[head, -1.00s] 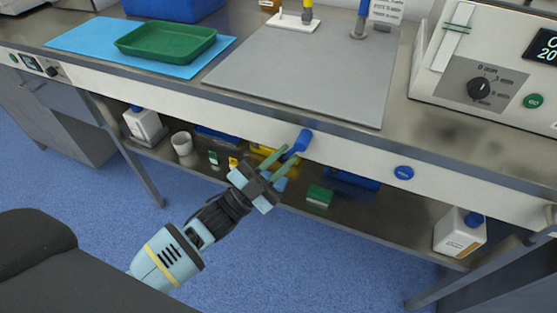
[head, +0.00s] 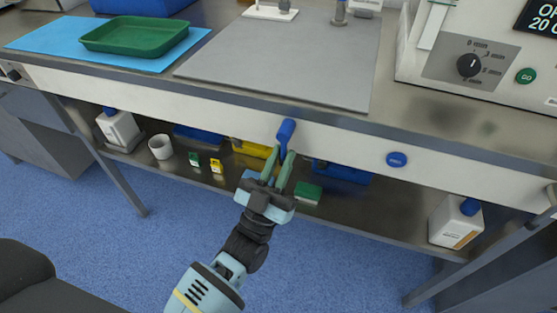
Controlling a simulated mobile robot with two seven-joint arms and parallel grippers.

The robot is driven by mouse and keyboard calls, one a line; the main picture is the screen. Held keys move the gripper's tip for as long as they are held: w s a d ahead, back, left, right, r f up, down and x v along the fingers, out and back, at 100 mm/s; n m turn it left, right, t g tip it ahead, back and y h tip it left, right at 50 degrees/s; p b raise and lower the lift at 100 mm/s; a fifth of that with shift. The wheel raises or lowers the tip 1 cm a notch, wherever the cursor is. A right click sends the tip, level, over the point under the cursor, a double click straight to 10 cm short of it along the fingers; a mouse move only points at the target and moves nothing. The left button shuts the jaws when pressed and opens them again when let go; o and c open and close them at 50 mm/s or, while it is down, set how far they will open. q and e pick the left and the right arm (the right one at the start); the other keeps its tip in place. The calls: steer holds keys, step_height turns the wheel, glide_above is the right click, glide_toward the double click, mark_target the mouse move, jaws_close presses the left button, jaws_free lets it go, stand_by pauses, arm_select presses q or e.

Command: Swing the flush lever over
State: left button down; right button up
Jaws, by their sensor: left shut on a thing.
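The flush lever (head: 286,132) is a blue handle on the white front panel below the table edge. It hangs nearly straight down, slightly to the left at its lower end. My left gripper (head: 281,157) comes up from below, its two green fingers shut on the lever's lower end. The fingers hide part of that end. My right gripper is not in view.
A round blue knob (head: 397,159) sits on the panel to the right. The lower shelf (head: 350,211) holds a yellow tray (head: 252,148), a green box (head: 307,192) and white bottles. A green tray (head: 135,36) and a grey mat (head: 285,58) lie on top.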

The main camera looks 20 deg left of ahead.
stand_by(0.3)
arm_select(q)
steer(key=c, duration=1.4)
jaws_free()
steer(key=shift+o, duration=0.2)
steer(key=v, duration=0.7)
steer(key=shift+s+f+b, duration=0.25)
steer(key=shift+s+b, duration=0.05)
steer(key=shift+b, duration=0.05)
